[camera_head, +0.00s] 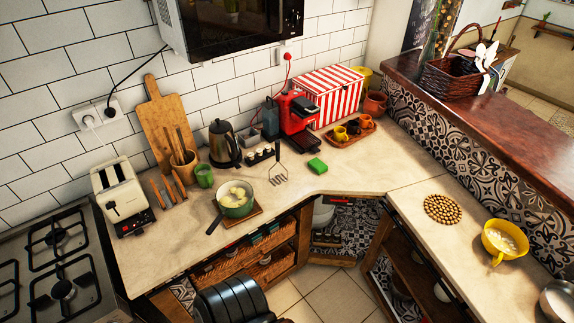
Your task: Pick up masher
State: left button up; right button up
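The masher (278,168) is on the beige countertop, just right of a green pot (236,207). Its dark handle points toward the wall and its wire head is toward the room. I cannot tell whether it stands or lies. The pot holds pale yellow chunks and sits on a wooden board, with its dark handle toward the lower left. Neither of my grippers is in view.
A red coffee machine (293,116), a green sponge (317,166) and a small egg holder (260,154) are near the masher. A kettle (223,144), green mug (204,175) and toaster (122,196) stand left.

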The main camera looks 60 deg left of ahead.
aim_at(277, 142)
jog(key=z, duration=0.05)
jog(key=i, duration=1.05)
jog(key=u, duration=1.8)
